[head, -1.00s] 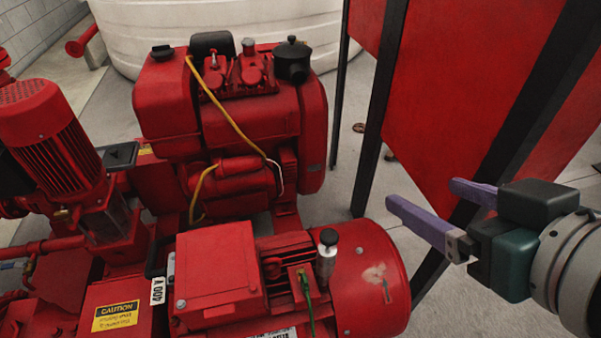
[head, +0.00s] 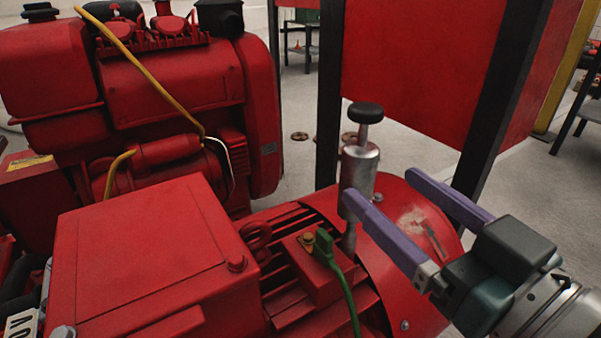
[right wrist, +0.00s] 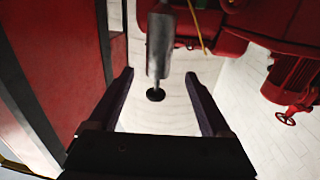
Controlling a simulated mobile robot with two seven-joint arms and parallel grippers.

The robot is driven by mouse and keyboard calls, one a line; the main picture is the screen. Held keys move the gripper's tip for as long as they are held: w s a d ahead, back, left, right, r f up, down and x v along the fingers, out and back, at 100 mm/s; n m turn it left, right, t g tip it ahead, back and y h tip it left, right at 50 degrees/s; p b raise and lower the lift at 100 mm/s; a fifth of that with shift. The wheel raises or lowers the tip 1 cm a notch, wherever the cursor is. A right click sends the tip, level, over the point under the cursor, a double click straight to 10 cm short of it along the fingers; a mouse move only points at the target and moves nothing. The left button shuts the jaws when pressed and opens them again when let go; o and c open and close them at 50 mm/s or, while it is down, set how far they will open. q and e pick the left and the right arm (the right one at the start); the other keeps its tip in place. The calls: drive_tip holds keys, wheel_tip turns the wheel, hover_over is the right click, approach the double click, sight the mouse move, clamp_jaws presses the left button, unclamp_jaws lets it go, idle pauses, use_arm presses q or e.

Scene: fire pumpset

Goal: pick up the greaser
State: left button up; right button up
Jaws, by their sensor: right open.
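The greaser (head: 360,168) is a silver cylinder with a black knob on a thin stem. It stands upright on the red motor (head: 415,225). My right gripper (head: 382,190) is open, with purple fingers pointing at the greaser from the right. The near fingertip overlaps the greaser's lower body in the head view; the far finger lies to its right. In the right wrist view the greaser (right wrist: 163,50) shows between the open fingertips (right wrist: 160,75), knob toward the palm. I cannot tell whether a finger touches it. My left gripper is not in view.
A green cable (head: 340,275) plugs into the motor beside the greaser. A red terminal box (head: 150,255) is at the front left. The red engine (head: 175,80) stands behind. A red panel (head: 410,70) on black posts (head: 329,90) rises close behind the greaser and gripper.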

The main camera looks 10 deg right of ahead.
sight(371, 171)
drive_tip(key=b+x, duration=0.1)
drive_tip(key=x, duration=0.3)
drive_tip(key=shift+w+d, duration=0.15)
drive_tip(key=shift+w, duration=0.05)
drive_tip(key=x, duration=0.1)
drive_tip(key=b+x, duration=0.1)
drive_tip(key=x, duration=0.1)
drive_tip(key=b+x, duration=0.1)
drive_tip(key=x, duration=0.1)
drive_tip(key=shift+w+r, duration=0.15)
drive_tip(key=shift+r, duration=0.15)
drive_tip(key=shift+c, duration=0.2)
clamp_jaws()
drive_tip(key=shift+r, duration=0.1)
